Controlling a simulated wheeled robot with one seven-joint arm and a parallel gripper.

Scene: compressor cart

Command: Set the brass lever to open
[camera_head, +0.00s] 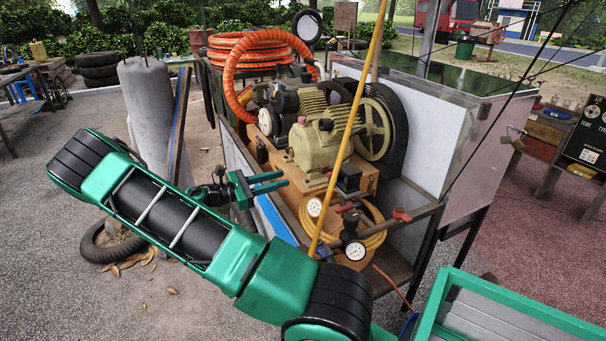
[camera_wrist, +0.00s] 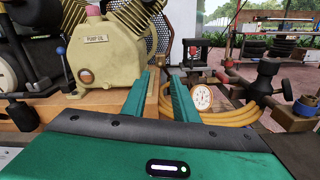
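My green gripper (camera_head: 285,181) reaches in from the left toward the compressor on the cart. In the wrist view its two fingers (camera_wrist: 161,78) stand apart with nothing between them, so it is open and empty. I cannot single out a lever that is clearly brass. A red-handled valve (camera_head: 346,208) and another red handle (camera_head: 402,214) sit on the piping right of and lower than my gripper in the head view. A blue-tipped lever (camera_wrist: 62,54) stands far left. My gripper appears clear of all of these.
The beige compressor pump (camera_head: 318,143) stands close beyond my gripper. Pressure gauges (camera_head: 355,251) and a coiled yellow hose (camera_head: 375,236) crowd the cart's front right. A yellow pole (camera_head: 352,125) crosses the head view. An orange hose coil (camera_head: 250,50) lies behind. Open paving is at left.

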